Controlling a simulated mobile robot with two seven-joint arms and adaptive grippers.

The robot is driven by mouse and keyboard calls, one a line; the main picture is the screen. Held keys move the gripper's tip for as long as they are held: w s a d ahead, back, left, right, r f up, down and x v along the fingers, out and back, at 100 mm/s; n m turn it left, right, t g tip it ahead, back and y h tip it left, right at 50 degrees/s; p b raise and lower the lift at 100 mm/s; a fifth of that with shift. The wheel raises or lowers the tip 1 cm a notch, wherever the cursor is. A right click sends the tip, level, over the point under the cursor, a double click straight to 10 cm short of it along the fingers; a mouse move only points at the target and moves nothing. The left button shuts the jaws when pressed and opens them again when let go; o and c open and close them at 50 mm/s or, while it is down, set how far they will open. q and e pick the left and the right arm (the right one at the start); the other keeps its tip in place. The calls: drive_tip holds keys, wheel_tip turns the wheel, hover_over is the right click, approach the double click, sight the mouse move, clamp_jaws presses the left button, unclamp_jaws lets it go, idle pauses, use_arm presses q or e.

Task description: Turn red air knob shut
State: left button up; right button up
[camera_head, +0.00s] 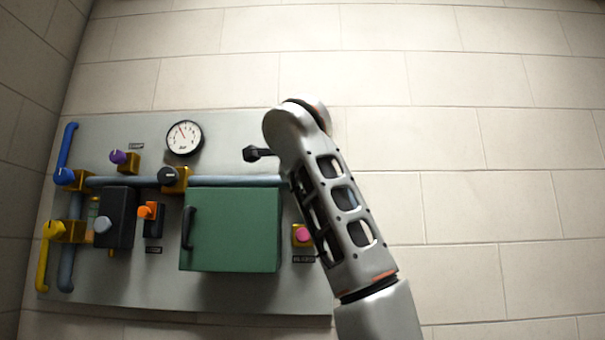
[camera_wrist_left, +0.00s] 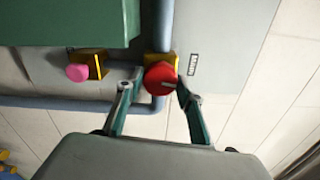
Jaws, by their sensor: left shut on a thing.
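The red air knob (camera_wrist_left: 160,78) shows in the left wrist view, on a yellow-brass block beside a grey-blue pipe. A pale mark on its face points toward the right. My left gripper (camera_wrist_left: 154,86) has one finger on each side of the knob and is shut on it. In the head view a grey arm covers the right part of the panel, and neither the red knob nor a gripper can be made out there. My right gripper is not in view.
The grey panel (camera_head: 150,290) carries a green box (camera_head: 235,230), a pressure gauge (camera_head: 184,138), and orange (camera_head: 149,211), purple (camera_head: 118,157), blue and yellow knobs. A pink knob (camera_wrist_left: 78,73) sits near the red one. The wall right of the panel is clear.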

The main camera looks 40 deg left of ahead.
use_arm(q)
drive_tip(key=shift+r+n, duration=0.1)
drive_tip(key=shift+n, duration=0.7)
drive_tip(key=shift+r, duration=0.1)
drive_tip(key=o, duration=1.1)
drive_tip(key=shift+w, duration=0.1)
drive_tip(key=shift+c, duration=0.2)
